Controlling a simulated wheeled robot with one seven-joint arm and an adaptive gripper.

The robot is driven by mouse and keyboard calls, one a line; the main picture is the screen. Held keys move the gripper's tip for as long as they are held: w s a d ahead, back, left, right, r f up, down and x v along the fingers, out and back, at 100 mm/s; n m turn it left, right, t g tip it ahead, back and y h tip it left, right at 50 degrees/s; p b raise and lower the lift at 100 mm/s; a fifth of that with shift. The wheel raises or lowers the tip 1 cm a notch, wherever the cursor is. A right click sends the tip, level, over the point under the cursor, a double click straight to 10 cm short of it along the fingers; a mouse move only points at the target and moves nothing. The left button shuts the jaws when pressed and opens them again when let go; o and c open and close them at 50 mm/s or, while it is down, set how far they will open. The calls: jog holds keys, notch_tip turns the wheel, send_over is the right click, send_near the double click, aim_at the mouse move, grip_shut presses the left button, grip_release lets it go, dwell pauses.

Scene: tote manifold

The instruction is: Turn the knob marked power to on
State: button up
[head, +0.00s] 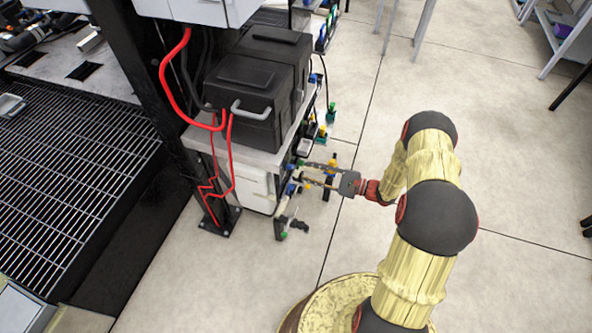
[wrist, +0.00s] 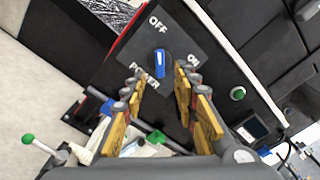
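In the wrist view, a blue knob (wrist: 163,63) is mounted on a dark panel (wrist: 190,38). White lettering on the panel reads OFF above the knob, ON to its right and POWER below left. The knob's long axis runs nearly up and down in the picture, with its upper end toward OFF. My gripper (wrist: 161,72) is open, with one yellow-padded finger on each side of the knob's lower part. Whether either finger touches it I cannot tell. In the head view my gripper (head: 304,172) is at the rack's right side; the knob cannot be made out there.
A green button (wrist: 238,93) and a small screen (wrist: 252,130) are to the right of the knob. In the head view, black boxes (head: 262,85) stand on the rack beside red cables (head: 170,85). Open floor (head: 320,240) lies right of the rack.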

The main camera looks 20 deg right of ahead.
aim_at(293, 167)
jog(key=shift+b+x, duration=0.7)
jog(key=shift+x, duration=2)
jog(key=c, duration=0.3)
jog(key=c, duration=0.4)
grip_shut()
